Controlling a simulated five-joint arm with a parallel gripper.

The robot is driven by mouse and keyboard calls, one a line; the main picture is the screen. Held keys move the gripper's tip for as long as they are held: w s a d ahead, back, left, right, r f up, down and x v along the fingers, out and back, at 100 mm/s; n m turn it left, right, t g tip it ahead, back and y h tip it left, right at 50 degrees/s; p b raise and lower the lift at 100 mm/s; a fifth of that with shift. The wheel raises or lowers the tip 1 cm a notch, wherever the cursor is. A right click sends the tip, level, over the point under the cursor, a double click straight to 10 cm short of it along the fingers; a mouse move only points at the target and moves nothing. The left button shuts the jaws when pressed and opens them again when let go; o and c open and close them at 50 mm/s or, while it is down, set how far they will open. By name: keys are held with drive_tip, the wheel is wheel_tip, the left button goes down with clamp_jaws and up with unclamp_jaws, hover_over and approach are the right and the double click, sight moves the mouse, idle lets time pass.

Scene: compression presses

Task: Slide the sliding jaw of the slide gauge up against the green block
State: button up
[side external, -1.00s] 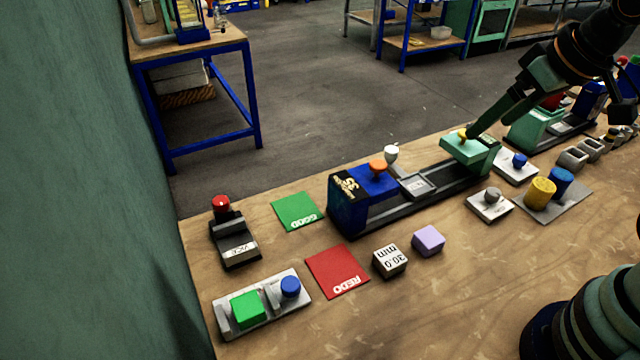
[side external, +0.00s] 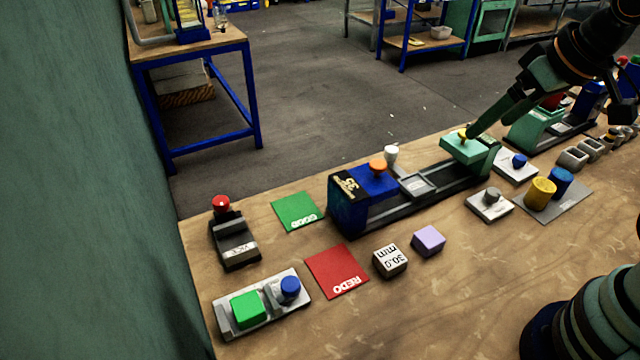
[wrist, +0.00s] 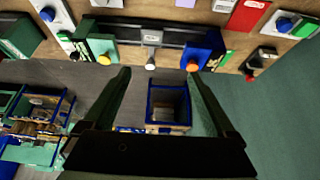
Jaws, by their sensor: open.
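The slide gauge (side external: 226,322) is a grey base at the near left corner of the table in the side view. A green block (side external: 247,309) sits at its left end. The sliding jaw with its blue knob (side external: 290,285) stands to the right of the block, seemingly with a small gap. In the wrist view the green block (wrist: 305,29) and blue knob (wrist: 284,25) are at the upper right. My gripper (wrist: 158,74) is open and empty, its fingers wide apart. It is far from the gauge; in the side view a finger overlaps the green press end by its yellow knob.
A long press with a blue head (side external: 347,205) and green end (side external: 468,150) lies between my gripper and the gauge. A red-knobbed vice (side external: 235,240), green card (side external: 297,212), red card (side external: 337,271), labelled block (side external: 390,261) and purple block (side external: 428,241) stand near the gauge.

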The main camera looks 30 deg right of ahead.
drive_tip(key=c, duration=0.3)
drive_tip(key=n+g, duration=0.6)
drive_tip(key=n, duration=1.5)
hover_over(291, 283)
wheel_tip(291, 283, down, 10)
wheel_tip(291, 283, down, 12)
drive_tip(key=shift+r, duration=0.1)
